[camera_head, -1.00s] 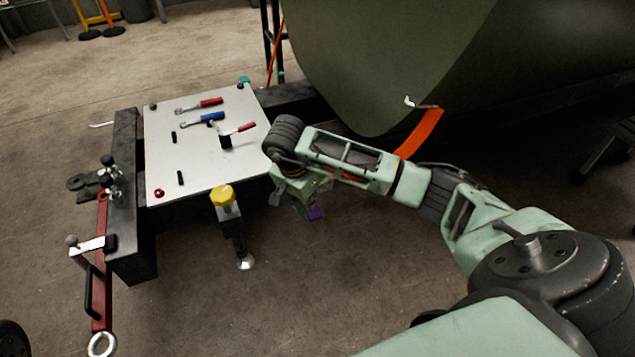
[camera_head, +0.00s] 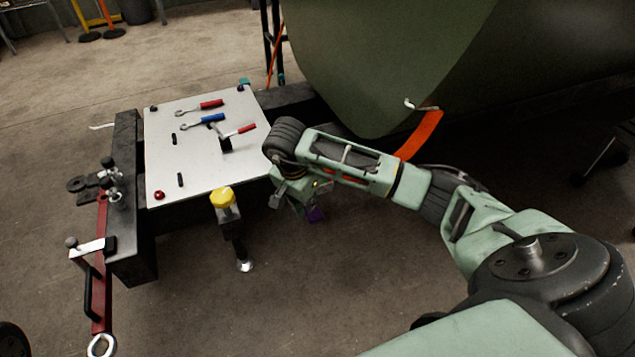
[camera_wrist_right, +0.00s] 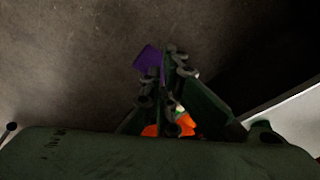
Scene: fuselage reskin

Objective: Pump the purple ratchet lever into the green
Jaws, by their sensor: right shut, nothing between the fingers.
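The purple lever (camera_head: 316,215) shows as a small dark purple piece just below my right gripper (camera_head: 297,196) in the head view. In the right wrist view the purple piece (camera_wrist_right: 149,59) stands beside the fingertips, on their left. My right gripper's dark fingers (camera_wrist_right: 174,65) are shut with nothing between them. I cannot tell whether they touch the lever. Orange parts (camera_wrist_right: 187,124) show low between the fingers. The rest of the ratchet is hidden behind my wrist, and no green mark is readable. My left gripper is not in view.
A white board (camera_head: 205,145) with a blue-handled tool (camera_head: 210,119) and red-handled tools lies left of my right arm. A yellow-topped clamp (camera_head: 223,197) stands at its front edge. The large green fuselage panel (camera_head: 385,55) hangs behind, with an orange strap (camera_head: 421,132) below it.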

